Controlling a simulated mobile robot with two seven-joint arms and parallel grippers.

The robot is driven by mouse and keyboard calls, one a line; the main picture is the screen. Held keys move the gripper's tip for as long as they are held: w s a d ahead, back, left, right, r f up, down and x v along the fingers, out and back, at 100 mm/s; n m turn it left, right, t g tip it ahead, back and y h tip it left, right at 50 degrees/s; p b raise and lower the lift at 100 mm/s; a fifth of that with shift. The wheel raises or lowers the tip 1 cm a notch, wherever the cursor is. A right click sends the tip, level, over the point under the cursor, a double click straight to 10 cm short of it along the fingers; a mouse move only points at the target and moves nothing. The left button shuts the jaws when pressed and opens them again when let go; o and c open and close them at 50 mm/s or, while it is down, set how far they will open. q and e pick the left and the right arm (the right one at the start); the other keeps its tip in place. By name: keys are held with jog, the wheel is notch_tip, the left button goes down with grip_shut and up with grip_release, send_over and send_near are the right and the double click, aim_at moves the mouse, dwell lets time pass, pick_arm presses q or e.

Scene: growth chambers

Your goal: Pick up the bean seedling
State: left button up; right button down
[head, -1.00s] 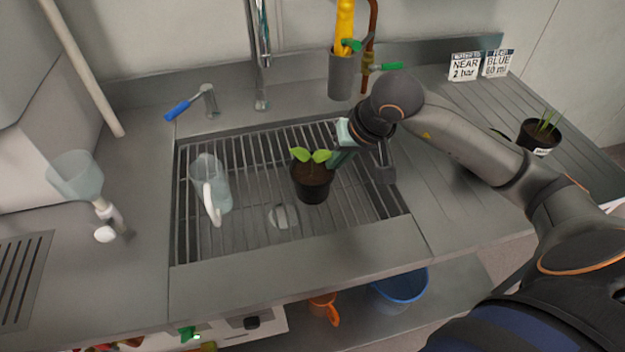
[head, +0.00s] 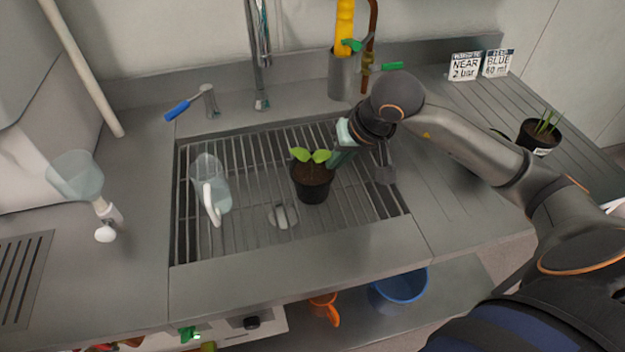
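The bean seedling (head: 312,177) is a black pot of dark soil with broad green leaves. It stands upright on the sink's slatted rack. My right gripper (head: 340,152) reaches in from the right, with its pale green fingers at the pot's right rim. The fingers are partly hidden behind the leaves and pot, so I cannot tell whether they touch it or how far apart they are. My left gripper is not in view.
Another potted plant (head: 540,134) stands on the right drainboard. A grey holder (head: 342,75) and tap (head: 261,60) are behind.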

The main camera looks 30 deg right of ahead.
jog(key=shift+r, duration=0.2)
pick_arm(q)
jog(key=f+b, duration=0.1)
jog(key=b, duration=0.1)
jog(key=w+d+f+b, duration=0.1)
jog(key=b, duration=0.1)
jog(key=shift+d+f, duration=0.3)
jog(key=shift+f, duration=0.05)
pick_arm(e)
jog(key=s+a+r, duration=0.7)
jog(key=s+r, duration=0.4)
jog(key=r, duration=0.1)
jog(key=shift+s+a+r, duration=0.3)
jog(key=shift+s+r, duration=0.05)
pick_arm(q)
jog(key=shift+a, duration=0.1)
